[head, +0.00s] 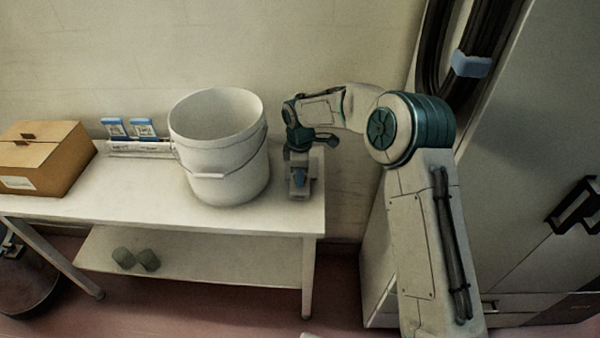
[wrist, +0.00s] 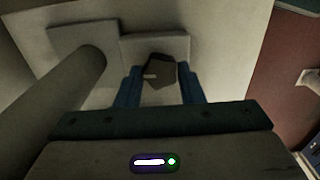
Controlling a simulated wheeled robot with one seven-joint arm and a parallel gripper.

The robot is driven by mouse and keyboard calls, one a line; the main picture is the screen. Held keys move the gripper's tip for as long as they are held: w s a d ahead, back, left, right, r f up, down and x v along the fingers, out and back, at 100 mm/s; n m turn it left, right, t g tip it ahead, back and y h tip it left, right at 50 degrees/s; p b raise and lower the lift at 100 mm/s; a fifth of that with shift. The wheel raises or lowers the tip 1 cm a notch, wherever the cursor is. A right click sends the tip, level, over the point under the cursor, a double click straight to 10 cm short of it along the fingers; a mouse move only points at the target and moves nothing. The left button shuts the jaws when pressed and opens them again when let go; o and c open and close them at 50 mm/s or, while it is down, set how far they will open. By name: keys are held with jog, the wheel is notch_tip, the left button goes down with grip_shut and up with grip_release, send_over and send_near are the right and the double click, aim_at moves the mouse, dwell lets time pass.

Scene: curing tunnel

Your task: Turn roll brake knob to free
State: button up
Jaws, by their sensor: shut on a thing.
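The roll brake knob (wrist: 158,78) is a small dark grey, faceted knob with a pale mark on its left side. It sits in front of a light grey block (wrist: 180,46) in the wrist view. My gripper (wrist: 160,88) has its two blue fingers on either side of the knob and is shut on it. In the head view my gripper (head: 299,176) reaches down to a small grey fixture (head: 299,191) at the right end of the white table (head: 130,203). The knob itself is hidden there.
A large white bucket (head: 222,150) stands just left of my gripper. A thick grey cylinder (wrist: 62,92) lies close on the left in the wrist view. A cardboard box (head: 45,160) and two blue-and-white cards (head: 130,128) are further left. A grey cabinet (head: 520,180) is on the right.

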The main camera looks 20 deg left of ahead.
jog(key=o, duration=1)
notch_tip(320, 180, up, 14)
jog(key=shift+f+b, duration=0.1)
jog(key=shift+b, duration=0.35)
